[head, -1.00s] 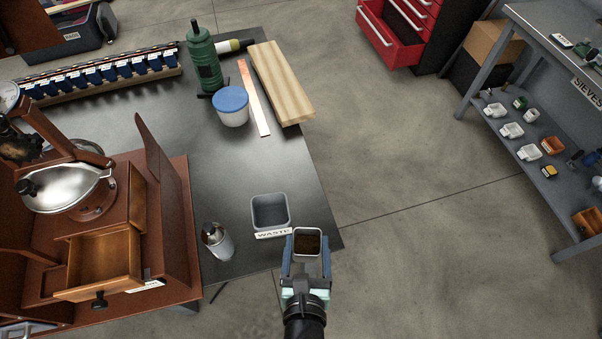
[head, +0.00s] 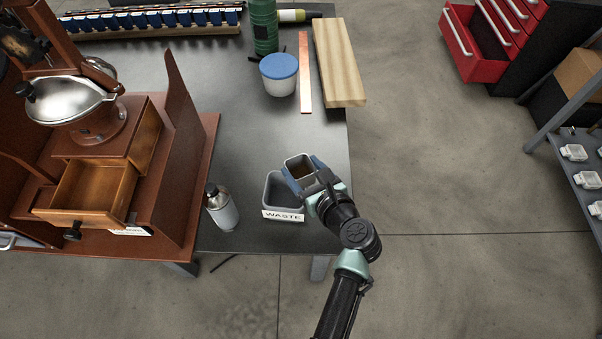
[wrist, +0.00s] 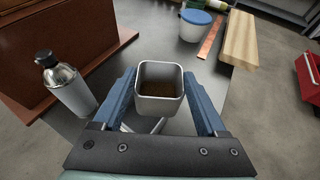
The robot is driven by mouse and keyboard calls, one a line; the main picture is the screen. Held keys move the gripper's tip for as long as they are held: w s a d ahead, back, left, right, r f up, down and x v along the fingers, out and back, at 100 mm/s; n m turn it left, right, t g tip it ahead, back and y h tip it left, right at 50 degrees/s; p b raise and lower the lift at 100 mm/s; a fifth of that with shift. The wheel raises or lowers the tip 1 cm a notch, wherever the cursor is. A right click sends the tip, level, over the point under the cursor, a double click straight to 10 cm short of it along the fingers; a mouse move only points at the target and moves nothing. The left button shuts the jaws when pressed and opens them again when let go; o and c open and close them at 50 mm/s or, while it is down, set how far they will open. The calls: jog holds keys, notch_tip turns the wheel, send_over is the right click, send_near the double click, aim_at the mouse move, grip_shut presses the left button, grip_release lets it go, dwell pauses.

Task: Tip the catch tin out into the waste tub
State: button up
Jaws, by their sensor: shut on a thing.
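The catch tin (head: 299,167) is a small square metal tin with brown material inside. My gripper (head: 302,174) is shut on it, one blue finger on each side, and holds it roughly upright. In the wrist view the tin (wrist: 160,103) sits between the fingers, with the brown contents low inside. The waste tub (head: 283,212) is a grey open tub with a WASTE label, near the table's front right corner. The tin is above and beside the tub's right rear side in the head view. The tub is mostly hidden behind the tin and gripper in the wrist view.
A silver bottle (head: 221,208) stands left of the tub. A wooden cabinet with an open drawer (head: 92,190) is further left. A blue-lidded container (head: 278,75), copper strip (head: 305,80) and wood block (head: 338,65) lie behind. The table between is clear.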

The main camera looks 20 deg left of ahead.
aim_at(295, 177)
jog(key=shift+w+a+r, duration=0.1)
jog(key=shift+w+a, duration=0.05)
jog(key=shift+a, duration=0.2)
jog(key=shift+d+r+p, duration=0.1)
jog(key=shift+r+p, duration=0.05)
jog(key=shift+p, duration=0.25)
jog(key=f+n+h, duration=0.1)
jog(key=f+n+p, duration=0.1)
jog(key=f+n+h+p, duration=0.1)
jog(key=f, duration=0.1)
jog(key=shift+s+a+h, duration=0.2)
jog(key=shift+a+h, duration=0.1)
jog(key=shift+a, duration=0.05)
jog(key=n+p, duration=0.1)
jog(key=h+p, duration=0.1)
jog(key=p, duration=0.1)
jog(key=shift+s+a+n+t+h+p, duration=0.1)
jog(key=shift+a+n+t+h+p, duration=0.2)
jog(key=shift+n, duration=0.1)
jog(key=shift+a+n+h+p, duration=0.1)
jog(key=shift+n+h+p, duration=0.25)
jog(key=shift+p, duration=0.5)
jog(key=h+p, duration=0.1)
jog(key=p, duration=0.2)
jog(key=shift+a+n, duration=0.15)
jog(key=shift+n, duration=0.2)
jog(key=shift+s+a+f+t+h+p, duration=0.15)
jog(key=shift+f+t+h+p, duration=0.2)
jog(key=shift+p, duration=0.8)
